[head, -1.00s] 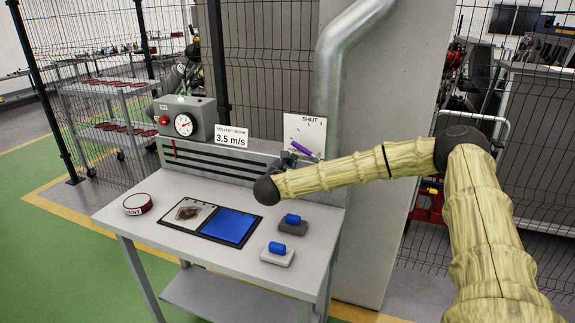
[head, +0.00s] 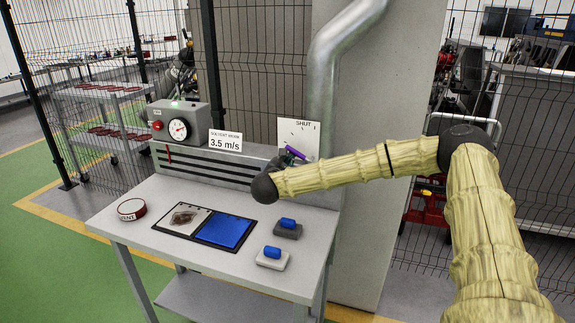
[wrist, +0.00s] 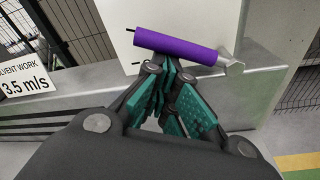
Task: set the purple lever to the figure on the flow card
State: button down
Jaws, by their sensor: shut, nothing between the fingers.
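The purple lever (wrist: 178,47) is in front of a white plate (wrist: 125,15) in the wrist view. In the head view the lever (head: 296,153) slants down to the right, and the plate reads SHUT at its top. The flow card (head: 225,141) reads SOLVENT WORK and 3.5 m/s; it also shows at the left of the wrist view (wrist: 25,80). My gripper (wrist: 166,75) is shut and empty, its fingertips just below the lever in the picture. I cannot tell whether they touch it. In the head view my arm hides most of the gripper.
A grey box with a round gauge (head: 178,129) stands at the back left of the bench (head: 130,240). A silver duct (head: 327,75) rises behind.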

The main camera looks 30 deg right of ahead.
jog(key=shift+f+b, duration=0.1)
jog(key=shift+b, duration=0.25)
jog(key=shift+s+r+m+b, duration=0.15)
jog(key=shift+r+m+b, duration=0.15)
jog(key=shift+r+b, duration=0.3)
jog(key=shift+f+b, duration=0.2)
jog(key=shift+b, duration=0.1)
